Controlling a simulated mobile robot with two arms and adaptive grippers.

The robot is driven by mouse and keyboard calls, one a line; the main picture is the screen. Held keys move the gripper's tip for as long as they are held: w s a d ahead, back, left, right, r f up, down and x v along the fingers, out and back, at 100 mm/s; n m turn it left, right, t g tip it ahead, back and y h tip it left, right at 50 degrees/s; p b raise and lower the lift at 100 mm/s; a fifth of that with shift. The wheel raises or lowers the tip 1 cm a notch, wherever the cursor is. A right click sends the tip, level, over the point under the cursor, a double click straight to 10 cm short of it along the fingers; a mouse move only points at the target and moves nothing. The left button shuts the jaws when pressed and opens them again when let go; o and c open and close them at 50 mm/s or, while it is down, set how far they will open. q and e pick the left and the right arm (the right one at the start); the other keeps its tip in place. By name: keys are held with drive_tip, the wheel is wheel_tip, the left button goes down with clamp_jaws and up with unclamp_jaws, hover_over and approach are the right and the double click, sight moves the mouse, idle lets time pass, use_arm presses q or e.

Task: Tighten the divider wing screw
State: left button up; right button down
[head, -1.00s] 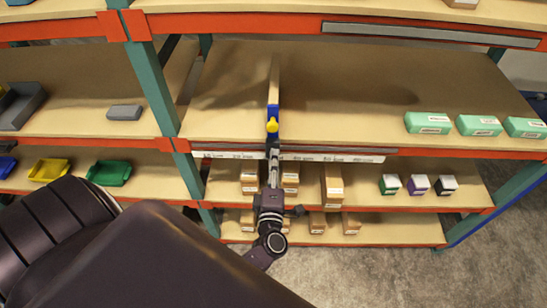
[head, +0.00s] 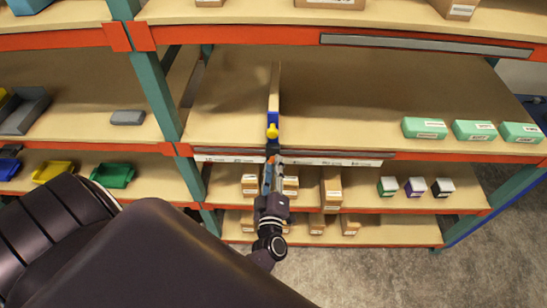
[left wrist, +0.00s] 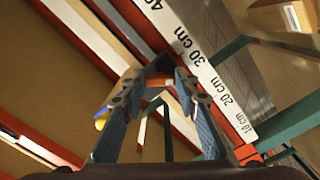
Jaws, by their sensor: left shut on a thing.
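The upright divider (head: 274,88) stands on the middle shelf. Its blue clamp (head: 273,118) with a yellow knob (head: 272,132) sits at the shelf's front edge. My left gripper (head: 272,159) is just below the knob, in front of the rail, shut on a small dark piece (head: 272,149). This may be the wing screw; its shape is unclear. In the left wrist view the fingers (left wrist: 160,78) converge on this dark piece, and the yellow knob (left wrist: 100,123) shows partly hidden beside one finger. My right gripper is not in view.
A white ruler strip (head: 325,161) runs along the shelf's front rail (head: 440,158). Green boxes (head: 473,130) stand at the shelf's right. Brown cartons (head: 331,188) and smaller boxes (head: 415,187) stand below. The shelf around the divider is clear.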

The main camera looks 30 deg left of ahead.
use_arm(q)
drive_tip(key=shift+s+d+f, duration=0.15)
drive_tip(key=shift+s+f, duration=0.05)
drive_tip(key=shift+f, duration=0.2)
drive_tip(key=o, duration=1)
drive_tip(key=shift+o, duration=0.7)
drive_tip(key=shift+r, duration=0.3)
